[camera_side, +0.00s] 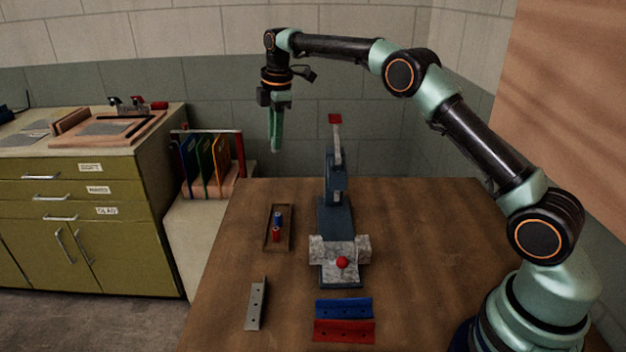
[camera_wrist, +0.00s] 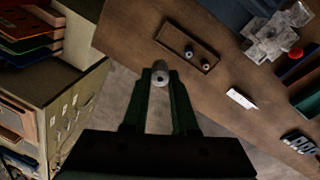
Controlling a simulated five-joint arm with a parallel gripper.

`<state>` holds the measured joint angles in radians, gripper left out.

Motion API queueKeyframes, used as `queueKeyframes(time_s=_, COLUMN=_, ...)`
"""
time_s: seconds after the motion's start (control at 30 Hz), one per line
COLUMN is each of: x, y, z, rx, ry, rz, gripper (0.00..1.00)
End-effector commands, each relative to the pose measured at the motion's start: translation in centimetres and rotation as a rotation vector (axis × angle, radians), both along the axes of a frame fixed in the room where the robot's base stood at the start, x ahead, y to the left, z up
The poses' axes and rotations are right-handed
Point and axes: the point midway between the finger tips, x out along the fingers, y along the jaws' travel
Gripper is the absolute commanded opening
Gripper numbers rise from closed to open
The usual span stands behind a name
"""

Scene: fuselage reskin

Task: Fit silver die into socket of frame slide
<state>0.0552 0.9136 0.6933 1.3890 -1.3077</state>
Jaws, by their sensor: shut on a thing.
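My gripper (camera_side: 276,146) is raised high above the far left edge of the table, pointing down. In the wrist view it (camera_wrist: 160,82) is shut on the silver die (camera_wrist: 160,76), a small grey cylinder with a dark hole in its end face, held between the fingertips. A blue-grey press (camera_side: 336,205) with a red-tipped lever stands mid-table, to the right of and below my gripper. A mottled light-grey slide (camera_side: 325,252) with a red knob is at its front; it also shows in the wrist view (camera_wrist: 268,45). I cannot make out its socket.
A wooden tray (camera_side: 287,244) left of the press holds a blue die (camera_side: 277,217) and a red die (camera_side: 276,235). A grey angle strip (camera_side: 256,304), a blue strip (camera_side: 343,307) and a red strip (camera_side: 344,331) lie in front.

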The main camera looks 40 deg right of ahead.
Motion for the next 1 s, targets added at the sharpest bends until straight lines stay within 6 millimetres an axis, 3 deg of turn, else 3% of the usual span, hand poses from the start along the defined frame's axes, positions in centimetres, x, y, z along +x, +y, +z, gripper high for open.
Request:
queueKeyframes(time_s=0.5, x=-0.1, y=0.0, z=-12.1, rx=0.0, ry=0.003, rz=0.0, gripper=0.0)
queueKeyframes(time_s=0.83, x=-0.1, y=0.0, z=-14.7, rx=0.0, ry=0.001, rz=0.0, gripper=0.0)
queueKeyframes(time_s=1.0, x=-0.1, y=0.0, z=-17.1, rx=0.0, ry=0.002, rz=0.0, gripper=0.0)
